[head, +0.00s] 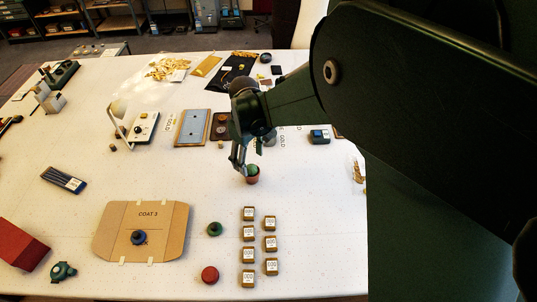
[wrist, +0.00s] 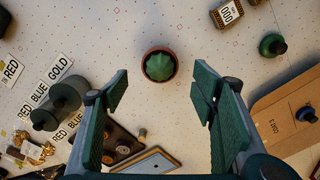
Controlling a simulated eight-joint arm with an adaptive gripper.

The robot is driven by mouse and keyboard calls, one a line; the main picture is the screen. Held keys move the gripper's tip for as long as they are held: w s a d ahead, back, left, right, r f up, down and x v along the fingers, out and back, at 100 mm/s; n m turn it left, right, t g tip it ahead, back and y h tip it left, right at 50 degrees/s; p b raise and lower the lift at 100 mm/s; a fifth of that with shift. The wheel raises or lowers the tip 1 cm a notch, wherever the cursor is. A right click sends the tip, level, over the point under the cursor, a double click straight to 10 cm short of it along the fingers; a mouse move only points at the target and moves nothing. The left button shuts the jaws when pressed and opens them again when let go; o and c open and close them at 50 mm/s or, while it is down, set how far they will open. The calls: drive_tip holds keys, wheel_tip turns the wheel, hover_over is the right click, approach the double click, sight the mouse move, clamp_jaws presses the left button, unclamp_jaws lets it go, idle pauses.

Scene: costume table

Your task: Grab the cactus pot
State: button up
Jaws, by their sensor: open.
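The cactus pot is a small reddish-brown pot with a green cactus in it. In the head view the cactus pot (head: 252,177) stands on the white table, just below my gripper (head: 240,160). In the wrist view the cactus pot (wrist: 159,66) is seen from above, upright, a little beyond the fingertips and roughly centred between them. My gripper (wrist: 155,90) is open, with its two green-padded fingers wide apart and nothing between them.
Several small labelled boxes (head: 248,232) stand in front of the pot. A green round knob (head: 214,229) and a cardboard sheet (head: 172,217) lie front left. A dark cylinder (wrist: 61,99) and colour-name labels (wrist: 38,93) are left in the wrist view. Table directly around the pot is clear.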

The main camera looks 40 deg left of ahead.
sight(251, 171)
drive_tip(key=shift+f, duration=1.3)
drive_tip(key=shift+f, duration=0.1)
drive_tip(key=shift+a+f+p, duration=0.1)
drive_tip(key=shift+f+p, duration=0.4)
drive_tip(key=shift+f, duration=2)
drive_tip(key=c, duration=1)
drive_tip(key=shift+r, duration=0.1)
drive_tip(key=shift+c, duration=0.2)
drive_tip(key=shift+r+b, duration=0.45)
drive_tip(key=shift+r, duration=4.45)
